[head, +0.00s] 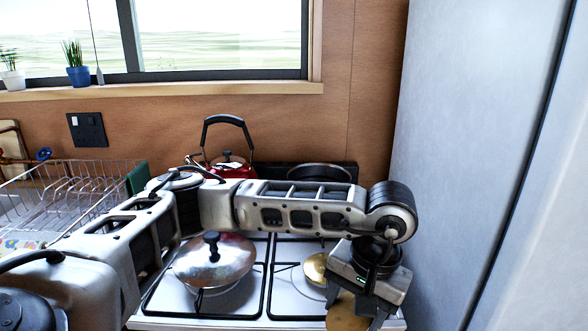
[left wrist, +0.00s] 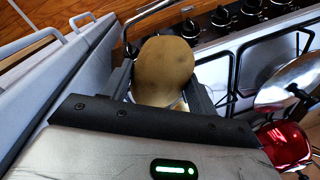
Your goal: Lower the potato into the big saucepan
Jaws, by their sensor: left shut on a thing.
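My left gripper (head: 368,312) is shut on the potato (left wrist: 163,70), a brown, rounded lump. The potato also shows in the head view (head: 346,311), partly behind the fingers, over the front right of the hob. A pan with a shiny domed steel lid and black knob (head: 213,260) stands on the front left burner, left of the gripper. A dark round pan rim (head: 320,166) shows at the back right, mostly hidden by my arm. I cannot tell which is the big saucepan. My right gripper is not in view.
A red kettle (head: 228,165) stands at the back of the white hob (head: 165,303). A wire dish rack (head: 75,185) is at the left. A tall pale fridge-like panel (head: 470,150) stands close on the right. The front right burner (head: 315,268) has no pan on it.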

